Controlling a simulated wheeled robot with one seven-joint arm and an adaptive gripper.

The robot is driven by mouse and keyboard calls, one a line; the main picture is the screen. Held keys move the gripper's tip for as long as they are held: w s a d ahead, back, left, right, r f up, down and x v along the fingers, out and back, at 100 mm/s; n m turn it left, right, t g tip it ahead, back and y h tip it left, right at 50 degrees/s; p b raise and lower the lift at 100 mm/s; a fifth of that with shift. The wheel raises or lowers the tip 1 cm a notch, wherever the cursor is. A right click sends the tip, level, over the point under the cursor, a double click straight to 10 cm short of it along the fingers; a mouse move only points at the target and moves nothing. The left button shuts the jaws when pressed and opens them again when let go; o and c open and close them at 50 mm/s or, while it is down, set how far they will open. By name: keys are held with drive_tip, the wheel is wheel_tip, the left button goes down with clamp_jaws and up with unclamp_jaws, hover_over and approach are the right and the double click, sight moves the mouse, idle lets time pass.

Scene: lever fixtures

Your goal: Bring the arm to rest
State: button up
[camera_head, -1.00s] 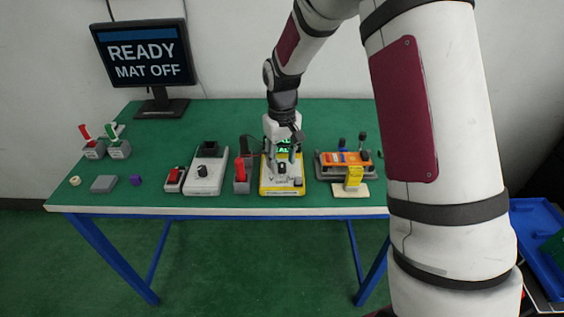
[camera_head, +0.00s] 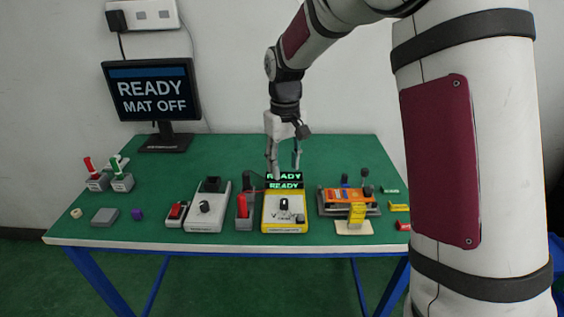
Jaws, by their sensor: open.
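My gripper (camera_head: 284,172) points down above the back end of a yellow and white device (camera_head: 286,220). Its two fingers are apart, with nothing between them. The device has a dark knob on its white face and a green lit display (camera_head: 284,181) reading READY. My arm comes down from the upper right to the gripper. The gripper is clear of the knob. A monitor (camera_head: 153,90) at the back left reads READY MAT OFF.
A green-topped table (camera_head: 215,155) holds a grey device (camera_head: 207,208), a red lever fixture (camera_head: 244,212), an orange fixture (camera_head: 346,197) with a yellow block, and two small levers (camera_head: 108,180) at left. The table's back middle is clear.

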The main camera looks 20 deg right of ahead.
drive_tip(key=s+r+t, duration=0.1)
drive_tip(key=s+r, duration=0.7)
drive_tip(key=s+r+m+t+p, duration=0.1)
drive_tip(key=s+r+m+t, duration=0.1)
drive_tip(key=s, duration=2.2)
wheel_tip(320, 180, up, 2)
drive_tip(key=shift+d+r+t, duration=0.1)
drive_tip(key=shift+d+t, duration=0.05)
drive_tip(key=shift+t, duration=0.45)
